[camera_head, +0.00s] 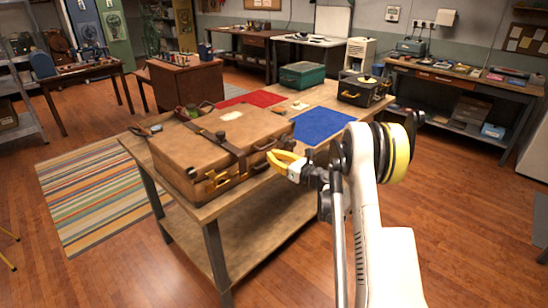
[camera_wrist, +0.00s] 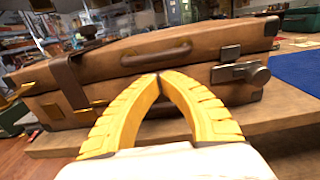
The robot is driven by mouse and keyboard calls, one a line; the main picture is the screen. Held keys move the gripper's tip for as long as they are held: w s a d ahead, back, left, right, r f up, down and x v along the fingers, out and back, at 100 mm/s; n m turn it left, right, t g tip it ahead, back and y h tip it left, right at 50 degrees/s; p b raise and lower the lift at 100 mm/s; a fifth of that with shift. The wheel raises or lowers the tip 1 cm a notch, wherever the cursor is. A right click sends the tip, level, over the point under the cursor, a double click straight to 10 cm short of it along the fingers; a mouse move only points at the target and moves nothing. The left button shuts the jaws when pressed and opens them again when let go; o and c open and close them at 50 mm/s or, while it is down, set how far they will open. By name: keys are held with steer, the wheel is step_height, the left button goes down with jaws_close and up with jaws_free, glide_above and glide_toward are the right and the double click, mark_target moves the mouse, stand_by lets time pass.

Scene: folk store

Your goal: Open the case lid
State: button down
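The case (camera_head: 200,150) is a brown leather suitcase with dark straps, lying flat on a wooden table. Its lid (camera_head: 190,135) looks down; in the wrist view the lid (camera_wrist: 215,42) meets the lower half along a dark seam. A handle (camera_wrist: 157,56) and a metal latch (camera_wrist: 240,72) show on the side facing my gripper, with a strap (camera_wrist: 68,84) to the left. My gripper (camera_head: 278,160) is beside this side of the case. In the wrist view its yellow fingertips (camera_wrist: 160,76) meet with nothing visible between them, in front of the seam. Whether they touch the case I cannot tell.
The table (camera_head: 215,208) also bears a blue mat (camera_head: 322,125), a red mat (camera_head: 255,98), a green box (camera_head: 302,75) and a black case (camera_head: 362,90) farther back. Small items lie at the suitcase's far left corner. Wooden floor is open at the right.

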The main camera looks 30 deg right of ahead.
mark_target(262, 138)
steer(key=shift+x, duration=2)
steer(key=shift+s+d, duration=0.15)
steer(key=shift+s, duration=0.2)
steer(key=shift+r, duration=0.1)
steer(key=shift+r+p, duration=0.65)
steer(key=shift+r, duration=0.65)
steer(key=shift+r+p, duration=0.65)
steer(key=shift+r, duration=0.55)
